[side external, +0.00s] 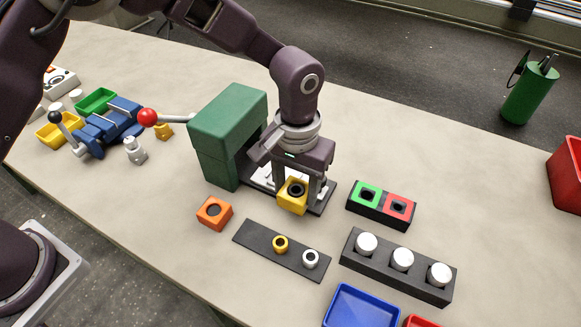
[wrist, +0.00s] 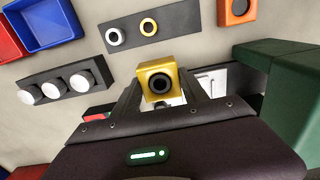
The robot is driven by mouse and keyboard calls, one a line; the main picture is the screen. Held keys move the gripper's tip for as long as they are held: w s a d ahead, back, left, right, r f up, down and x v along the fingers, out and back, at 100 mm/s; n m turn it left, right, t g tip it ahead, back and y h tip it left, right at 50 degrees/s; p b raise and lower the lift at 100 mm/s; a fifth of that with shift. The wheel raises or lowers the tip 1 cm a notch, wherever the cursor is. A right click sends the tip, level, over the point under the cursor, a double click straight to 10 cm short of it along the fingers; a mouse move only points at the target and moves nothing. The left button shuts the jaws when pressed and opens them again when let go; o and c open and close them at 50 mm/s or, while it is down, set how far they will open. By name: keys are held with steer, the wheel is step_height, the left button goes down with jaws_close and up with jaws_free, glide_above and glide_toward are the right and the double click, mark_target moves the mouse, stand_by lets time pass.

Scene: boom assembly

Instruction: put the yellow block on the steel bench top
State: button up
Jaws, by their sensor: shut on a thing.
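The yellow block (side external: 292,204), a cube with a dark round hole, is between the fingers of my gripper (side external: 293,187), which is shut on it. In the wrist view the block (wrist: 158,70) shows between the two dark fingers (wrist: 160,98), its hole facing the camera. It is at the front of the green press (side external: 214,152), over or beside the press's dark base plate. I cannot tell whether it touches anything below.
An orange block (side external: 214,212) stands left of a dark strip with two rings (side external: 280,262). A holder with green and red blocks (side external: 382,205) and a rack of white pegs (side external: 402,260) stand right. The press's red-knobbed lever (side external: 148,117) sticks out left. A blue tray (side external: 362,306) is in front.

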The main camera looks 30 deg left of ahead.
steer(key=shift+s+d, duration=0.2)
steer(key=shift+s, duration=0.05)
steer(key=shift+f, duration=2.35)
steer(key=shift+f, duration=0.85)
steer(key=shift+f, duration=0.75)
steer(key=o, duration=1.4)
steer(key=shift+r, duration=4.05)
